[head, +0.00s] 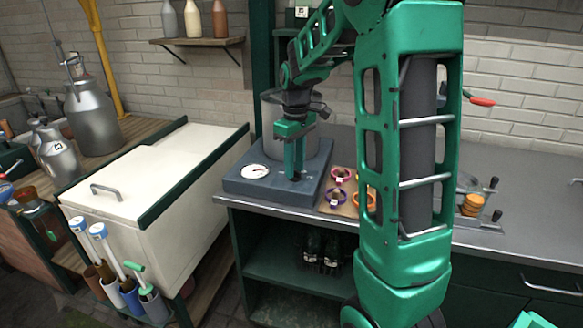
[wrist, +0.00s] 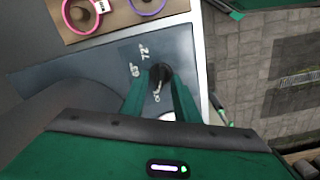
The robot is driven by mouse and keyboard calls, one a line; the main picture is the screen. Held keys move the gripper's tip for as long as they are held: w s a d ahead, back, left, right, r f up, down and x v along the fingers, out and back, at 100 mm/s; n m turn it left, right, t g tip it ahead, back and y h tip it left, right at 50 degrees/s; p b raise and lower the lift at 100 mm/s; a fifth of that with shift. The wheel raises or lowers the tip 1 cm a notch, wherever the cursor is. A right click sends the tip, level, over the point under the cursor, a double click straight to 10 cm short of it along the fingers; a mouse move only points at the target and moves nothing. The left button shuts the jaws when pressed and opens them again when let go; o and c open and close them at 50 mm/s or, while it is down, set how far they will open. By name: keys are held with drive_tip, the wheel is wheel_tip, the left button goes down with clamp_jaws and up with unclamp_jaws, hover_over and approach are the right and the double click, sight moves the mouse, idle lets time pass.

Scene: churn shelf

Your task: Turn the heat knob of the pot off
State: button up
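The pot (head: 303,146) stands on a dark blue-grey heater base (head: 243,188), partly hidden behind my gripper. A round white dial (head: 253,171) sits on the base's left part. My gripper (head: 295,176) points down at the front of the base. In the wrist view, the small dark heat knob (wrist: 160,72) is between the fingertips of my gripper (wrist: 161,82), which look closed against its sides. The knob is hidden in the head view.
A board (head: 342,209) with colored rings lies right of the base. A white chest (head: 150,185) with a handle stands to the left. Metal churns (head: 92,120) stand at the far left. The grey counter (head: 520,205) has clear room at right.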

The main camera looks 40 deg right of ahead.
drive_tip(key=shift+s, duration=0.1)
wheel_tip(320, 180, up, 11)
drive_tip(key=shift+f, duration=0.15)
idle(0.5)
idle(0.4)
drive_tip(key=s+a+f+m, duration=0.1)
drive_tip(key=s+f+m, duration=0.2)
drive_tip(key=s, duration=0.6)
drive_tip(key=s+a+f+m, duration=0.1)
drive_tip(key=s+f+m, duration=0.2)
drive_tip(key=s, duration=0.7)
drive_tip(key=s+a+f+m, duration=0.1)
drive_tip(key=s+f+m, duration=0.2)
drive_tip(key=s, duration=0.7)
wheel_tip(320, 180, down, 2)
drive_tip(key=shift+a+m, duration=0.4)
drive_tip(key=shift+s, duration=0.1)
